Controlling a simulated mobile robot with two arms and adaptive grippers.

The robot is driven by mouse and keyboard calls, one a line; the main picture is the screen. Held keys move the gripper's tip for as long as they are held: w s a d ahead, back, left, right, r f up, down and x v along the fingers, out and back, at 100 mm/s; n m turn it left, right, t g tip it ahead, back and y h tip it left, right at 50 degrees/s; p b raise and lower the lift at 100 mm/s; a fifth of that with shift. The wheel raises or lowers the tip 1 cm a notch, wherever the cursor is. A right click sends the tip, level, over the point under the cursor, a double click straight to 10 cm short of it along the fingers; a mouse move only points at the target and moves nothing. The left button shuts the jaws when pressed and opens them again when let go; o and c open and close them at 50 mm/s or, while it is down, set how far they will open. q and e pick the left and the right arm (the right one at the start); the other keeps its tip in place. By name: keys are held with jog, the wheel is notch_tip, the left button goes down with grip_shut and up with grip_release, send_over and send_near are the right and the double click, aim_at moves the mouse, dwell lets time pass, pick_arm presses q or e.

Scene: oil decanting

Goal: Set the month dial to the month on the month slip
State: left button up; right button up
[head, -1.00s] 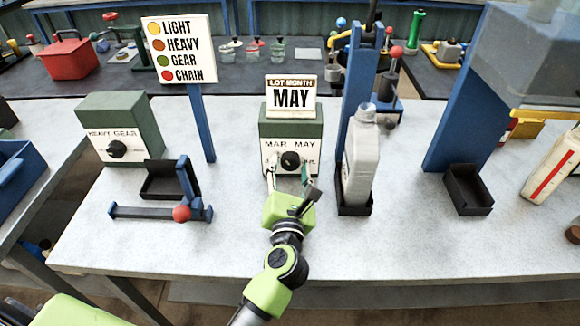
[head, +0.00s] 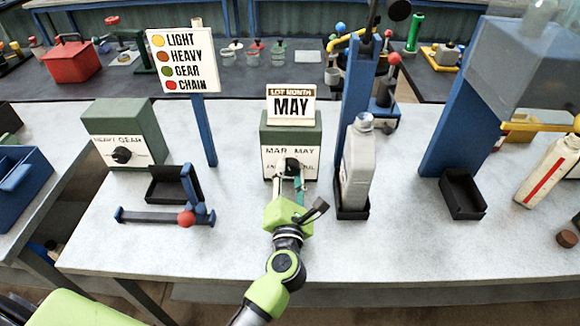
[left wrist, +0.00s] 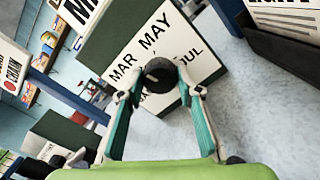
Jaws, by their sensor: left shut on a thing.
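The month slip (head: 291,106) reads "LOT MONTH MAY" and stands on top of a green box (head: 291,136). The black month dial (head: 291,165) is on the box's white front plate, with MAR and MAY readable above it. In the left wrist view, MAR, MAY and JUL show around the dial (left wrist: 160,74), and another label is partly hidden. My left gripper (head: 289,180) is shut on the dial, one finger on each side. Its fingers also show in the left wrist view (left wrist: 160,90). I cannot tell where the dial points. My right gripper is not in view.
A grey bottle (head: 357,170) stands in a black tray close right of the box. A HEAVY/GEAR dial box (head: 123,133) and a colour sign (head: 183,60) on a blue post are to the left. The table front (head: 400,250) is clear.

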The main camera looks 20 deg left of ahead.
pick_arm(q)
jog(key=m+p, duration=0.4)
jog(key=shift+r+m, duration=0.2)
jog(key=shift+m, duration=0.1)
jog(key=m+p, duration=0.3)
jog(key=shift+f, duration=0.15)
jog(key=shift+m+p, duration=0.3)
jog(key=shift+m, duration=0.2)
jog(key=shift+f, duration=0.1)
jog(key=o, duration=1.1)
